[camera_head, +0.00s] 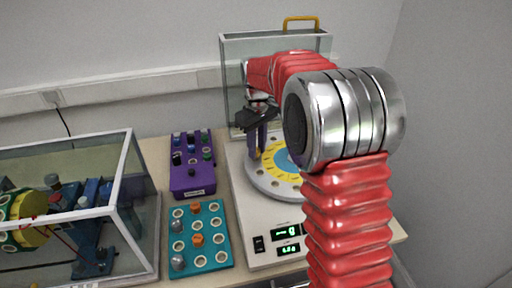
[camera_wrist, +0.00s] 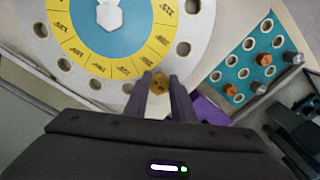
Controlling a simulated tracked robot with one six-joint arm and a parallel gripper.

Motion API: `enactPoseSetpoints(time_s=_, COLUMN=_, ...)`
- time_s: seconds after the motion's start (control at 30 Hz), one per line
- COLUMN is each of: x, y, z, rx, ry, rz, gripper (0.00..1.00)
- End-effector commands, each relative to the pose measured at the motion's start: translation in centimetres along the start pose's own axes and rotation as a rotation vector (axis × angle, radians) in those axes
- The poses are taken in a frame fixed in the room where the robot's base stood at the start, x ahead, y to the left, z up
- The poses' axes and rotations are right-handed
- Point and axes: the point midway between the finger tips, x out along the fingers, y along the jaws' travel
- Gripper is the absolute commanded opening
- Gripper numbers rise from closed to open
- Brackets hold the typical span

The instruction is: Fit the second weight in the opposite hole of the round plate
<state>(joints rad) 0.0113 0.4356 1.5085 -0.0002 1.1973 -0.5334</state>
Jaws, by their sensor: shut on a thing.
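The round plate (camera_head: 262,185) has a pale rim with a ring of holes, a yellow numbered band and a blue centre. It fills the upper left of the wrist view (camera_wrist: 205,32). My gripper (camera_wrist: 162,80) is shut on a small yellow-brown weight (camera_wrist: 159,85) at the plate's rim. In the head view my gripper (camera_head: 257,148) points down over the plate's left side. I cannot tell whether the weight is in a hole or just above it. Several rim holes in the wrist view look empty. The far right of the plate is hidden behind my arm in the head view.
A teal rack (camera_head: 205,219) with orange and grey weights stands at the front left of the balancing machine (camera_head: 245,235). A purple box (camera_head: 192,180) is behind it. A glass case (camera_head: 135,190) stands left, and a clear guard (camera_head: 232,60) rises behind the plate.

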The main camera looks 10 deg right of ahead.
Motion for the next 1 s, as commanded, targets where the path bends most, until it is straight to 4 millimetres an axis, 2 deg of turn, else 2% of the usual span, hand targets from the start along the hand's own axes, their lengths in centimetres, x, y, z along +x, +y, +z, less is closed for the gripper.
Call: enactPoseSetpoints(time_s=1.0, x=0.89, y=-0.04, z=0.00, rx=0.000, ry=-0.001, rz=-0.001, gripper=0.03)
